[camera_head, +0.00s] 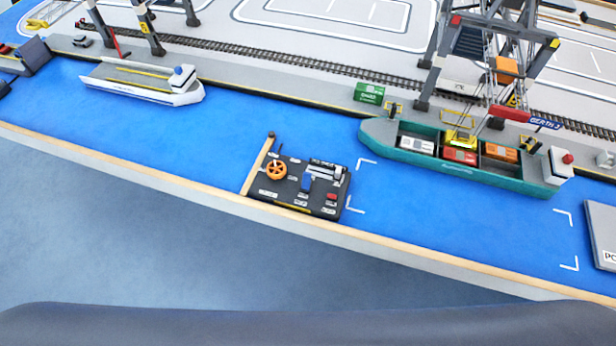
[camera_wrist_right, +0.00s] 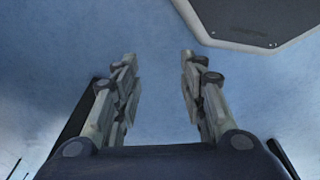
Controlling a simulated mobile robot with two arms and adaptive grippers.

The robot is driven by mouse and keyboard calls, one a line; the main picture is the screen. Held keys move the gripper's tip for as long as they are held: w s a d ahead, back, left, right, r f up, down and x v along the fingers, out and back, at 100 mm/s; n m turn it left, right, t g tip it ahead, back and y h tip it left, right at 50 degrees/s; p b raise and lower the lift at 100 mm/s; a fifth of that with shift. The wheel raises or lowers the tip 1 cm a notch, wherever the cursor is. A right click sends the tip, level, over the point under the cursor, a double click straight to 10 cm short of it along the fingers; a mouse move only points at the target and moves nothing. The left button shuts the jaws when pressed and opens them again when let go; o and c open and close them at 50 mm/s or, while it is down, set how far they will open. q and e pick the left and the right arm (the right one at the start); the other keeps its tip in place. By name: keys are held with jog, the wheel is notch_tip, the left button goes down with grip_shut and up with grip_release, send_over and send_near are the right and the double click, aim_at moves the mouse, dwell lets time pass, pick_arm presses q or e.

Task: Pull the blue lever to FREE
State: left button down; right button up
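The blue lever (camera_head: 306,183) stands on a small dark control box (camera_head: 290,205) near the front edge of the blue water table. The box also carries an orange handwheel (camera_head: 275,170), a grey part and several small white labels too small to read. I cannot tell which label the lever points at. My right gripper (camera_wrist_right: 157,65) shows in the right wrist view with its two fingers wide apart and nothing between them. It is not in the head view, so its place relative to the lever does not show. My left gripper is not in view.
A teal ship (camera_head: 378,135) with containers lies right of the box under a gantry crane (camera_head: 422,85). A white ship (camera_head: 140,92) lies at the upper left. Water left of the box is clear. A wooden rim (camera_head: 400,258) borders the table.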

jog(key=w+a+r+n+t+b, duration=0.15)
jog(key=w+r, duration=0.25)
jog(key=r, duration=0.7)
jog(key=w+a+r+y, duration=0.15)
jog(key=w+r, duration=0.35)
jog(key=r, duration=0.5)
jog(key=w+a+r+t, duration=0.1)
jog(key=w+a+r, duration=0.25)
jog(key=r, duration=0.75)
jog(key=w+a+r+n+g+y, duration=0.1)
jog(key=w+a+r+n, duration=0.15)
jog(key=a+n, duration=0.4)
jog(key=w+a+r+n+g+y, duration=0.1)
jog(key=w+a+r+n, duration=0.1)
jog(key=w+a+n, duration=0.45)
jog(key=w+a+r+n+g+y, duration=0.1)
jog(key=a+r+n+y, duration=0.1)
jog(key=a+n, duration=0.45)
notch_tip(320, 180, up, 6)
jog(key=n+g+h, duration=0.1)
jog(key=n+h, duration=0.5)
jog(key=n, duration=0.3)
send_over(307, 174)
jog(key=shift+s+f, duration=0.1)
jog(key=shift+f, duration=0.05)
jog(key=shift+d, duration=0.1)
notch_tip(307, 174, down, 11)
jog(key=shift+r+p, duration=0.15)
jog(key=shift+p, duration=0.55)
